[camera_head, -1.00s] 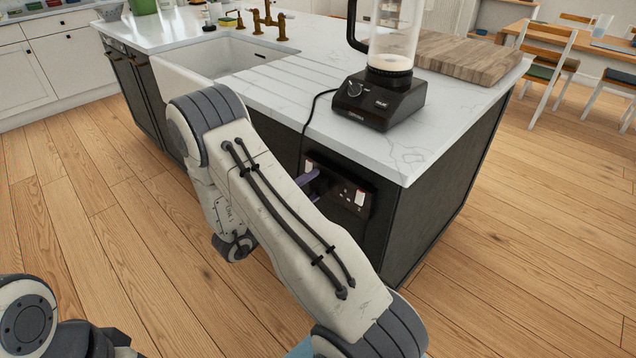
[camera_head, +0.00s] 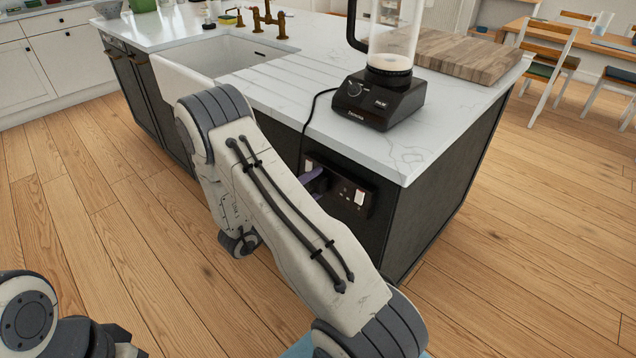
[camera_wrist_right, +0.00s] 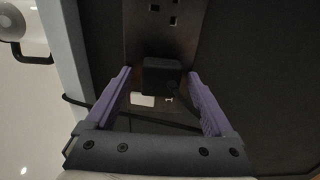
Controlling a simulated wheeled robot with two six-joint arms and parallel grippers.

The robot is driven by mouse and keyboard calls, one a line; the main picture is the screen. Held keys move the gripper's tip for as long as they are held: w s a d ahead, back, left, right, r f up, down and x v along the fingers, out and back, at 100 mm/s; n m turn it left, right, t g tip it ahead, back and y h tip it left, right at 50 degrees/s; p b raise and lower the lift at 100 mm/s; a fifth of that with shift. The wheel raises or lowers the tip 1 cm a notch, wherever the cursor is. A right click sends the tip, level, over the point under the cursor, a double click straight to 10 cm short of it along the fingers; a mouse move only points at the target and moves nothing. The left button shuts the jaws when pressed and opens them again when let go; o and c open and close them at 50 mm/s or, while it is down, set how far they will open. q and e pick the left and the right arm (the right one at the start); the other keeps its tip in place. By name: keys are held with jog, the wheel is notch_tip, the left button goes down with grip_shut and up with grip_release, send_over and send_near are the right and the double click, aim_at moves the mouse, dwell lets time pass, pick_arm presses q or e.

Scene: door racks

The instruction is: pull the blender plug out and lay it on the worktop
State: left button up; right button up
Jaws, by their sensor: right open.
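The black blender plug (camera_wrist_right: 162,77) sits in a dark socket plate in the right wrist view. My right gripper (camera_wrist_right: 159,72) has its two purple fingers open, one on each side of the plug, with a gap visible on both sides. In the head view my right gripper (camera_head: 315,183) is at the left part of the socket panel (camera_head: 359,197) on the island's side, and my arm partly hides it. The plug cannot be made out there. The blender (camera_head: 380,98) stands on the white worktop (camera_head: 275,103). My left gripper is not clearly shown.
The black cord (camera_head: 307,120) runs from the blender over the worktop edge down towards the panel. A wooden board (camera_head: 465,57) lies behind the blender, and a sink (camera_head: 215,62) is at the left. The worktop between sink and blender is clear.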

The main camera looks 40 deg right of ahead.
aim_at(314, 186)
jog(key=shift+p, duration=0.4)
dwell(0.6)
grip_shut()
jog(key=shift+a, duration=0.1)
jog(key=a+p, duration=0.1)
jog(key=a, duration=0.2)
jog(key=a+p, duration=0.1)
jog(key=a, duration=0.1)
jog(key=shift+s+a, duration=0.2)
jog(key=shift+a, duration=0.2)
dwell(0.8)
dwell(0.4)
jog(key=shift+s+a+p, duration=0.15)
jog(key=shift+a+p, duration=0.15)
jog(key=shift+a, duration=1.2)
